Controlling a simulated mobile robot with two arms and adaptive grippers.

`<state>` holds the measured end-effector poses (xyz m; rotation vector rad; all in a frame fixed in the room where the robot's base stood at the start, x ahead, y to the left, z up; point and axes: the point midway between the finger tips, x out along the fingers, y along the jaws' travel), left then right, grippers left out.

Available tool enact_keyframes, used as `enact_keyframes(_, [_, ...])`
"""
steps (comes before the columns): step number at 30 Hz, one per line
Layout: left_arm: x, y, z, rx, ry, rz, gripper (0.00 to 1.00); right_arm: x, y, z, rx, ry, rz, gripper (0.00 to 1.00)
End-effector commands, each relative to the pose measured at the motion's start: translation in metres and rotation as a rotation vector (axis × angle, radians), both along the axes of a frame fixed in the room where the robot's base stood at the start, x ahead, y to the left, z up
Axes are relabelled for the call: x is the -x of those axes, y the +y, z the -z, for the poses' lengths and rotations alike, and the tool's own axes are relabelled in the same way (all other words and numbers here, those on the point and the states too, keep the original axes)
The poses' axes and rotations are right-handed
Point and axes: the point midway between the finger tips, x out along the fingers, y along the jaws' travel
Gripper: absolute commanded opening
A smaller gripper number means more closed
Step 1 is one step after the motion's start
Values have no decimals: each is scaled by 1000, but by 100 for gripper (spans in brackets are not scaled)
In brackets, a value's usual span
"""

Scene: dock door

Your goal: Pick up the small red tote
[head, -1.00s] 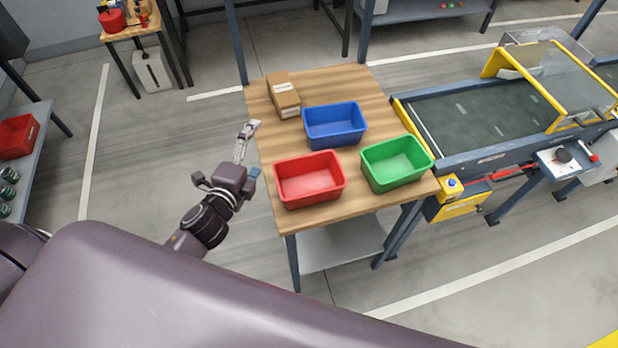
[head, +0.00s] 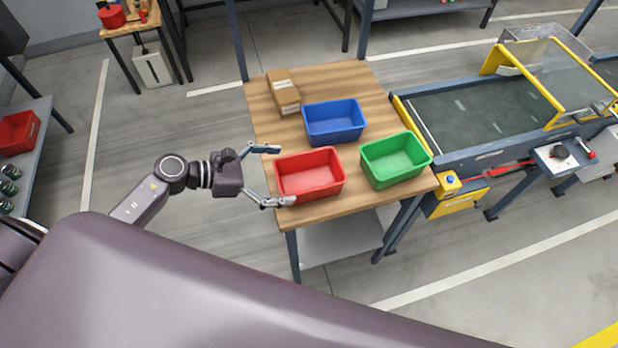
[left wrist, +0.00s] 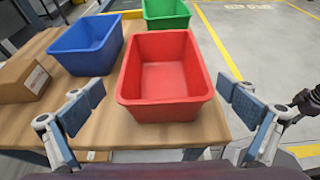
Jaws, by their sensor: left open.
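The small red tote (head: 310,187) stands upright and empty on the near left part of the wooden table (head: 263,110). My left gripper (head: 280,175) is open at the table's left edge, with its two fingers spread toward the tote's left end. In the left wrist view the red tote (left wrist: 165,108) is straight ahead, between and beyond the open fingers of my left gripper (left wrist: 166,107). I see no contact between fingers and tote.
A blue tote (head: 334,135) stands behind the red one and a green tote (head: 396,172) to its right. A cardboard box (head: 284,97) lies at the back left. A conveyor (head: 480,110) adjoins the table's right side. Another red bin (head: 18,132) is on the left shelf.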

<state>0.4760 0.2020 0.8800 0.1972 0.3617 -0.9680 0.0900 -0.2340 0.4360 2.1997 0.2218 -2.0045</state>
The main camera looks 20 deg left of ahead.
Motion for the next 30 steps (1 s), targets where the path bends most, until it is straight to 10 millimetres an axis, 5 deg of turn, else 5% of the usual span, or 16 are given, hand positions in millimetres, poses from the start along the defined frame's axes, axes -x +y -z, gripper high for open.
enact_keyframes(15, [-30, -51, 20, 7, 1, -5, 100, 0, -3, -32, 3, -1, 2, 40])
enact_keyframes(24, [-32, -55, 25, 4, 1, -3, 100, 0, -2, -32, 3, -1, 2, 40])
enact_keyframes(30, [-31, -55, 24, 4, 1, -3, 80, 0, -2, -32, 2, 0, 1, 40])
